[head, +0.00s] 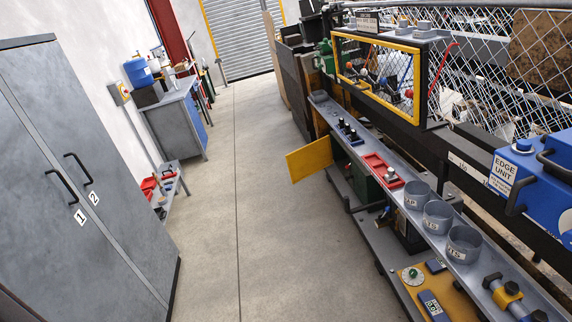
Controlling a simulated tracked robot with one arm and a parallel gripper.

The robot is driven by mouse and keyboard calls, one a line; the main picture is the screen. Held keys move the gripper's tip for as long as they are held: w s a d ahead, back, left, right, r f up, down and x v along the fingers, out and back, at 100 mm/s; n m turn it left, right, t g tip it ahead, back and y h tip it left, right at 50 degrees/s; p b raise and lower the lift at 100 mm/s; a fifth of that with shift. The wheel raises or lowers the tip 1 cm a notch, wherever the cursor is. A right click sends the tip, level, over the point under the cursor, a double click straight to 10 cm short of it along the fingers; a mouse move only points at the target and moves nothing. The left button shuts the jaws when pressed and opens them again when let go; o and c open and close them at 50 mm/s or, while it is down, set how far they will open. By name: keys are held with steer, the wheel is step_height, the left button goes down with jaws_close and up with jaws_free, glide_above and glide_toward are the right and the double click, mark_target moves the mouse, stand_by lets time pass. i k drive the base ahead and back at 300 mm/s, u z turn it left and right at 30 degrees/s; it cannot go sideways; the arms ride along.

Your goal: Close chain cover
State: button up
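A flat yellow panel (309,158) sticks out from the side of the machine bench into the aisle, at the middle of the head view. It looks like the chain cover, swung open. Its right edge meets the bench front beside a dark green box (366,186). A yellow-framed mesh guard (377,72) stands upright above the bench, and I cannot tell whether it moves. My gripper is not in view, and nothing shows it touching the panel.
The concrete aisle (230,215) is clear. Grey cabinets (85,165) numbered 1 and 2 stand at left. The bench shelf (385,158) at right holds a red tray (380,169) and grey cups (437,215). A blue edge unit (530,180) sits at far right. A roller shutter (240,35) closes the back.

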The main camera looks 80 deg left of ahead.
mark_target(312, 158)
steer(key=u, duration=2.9)
steer(key=i, duration=6.2)
steer(key=u, duration=0.05)
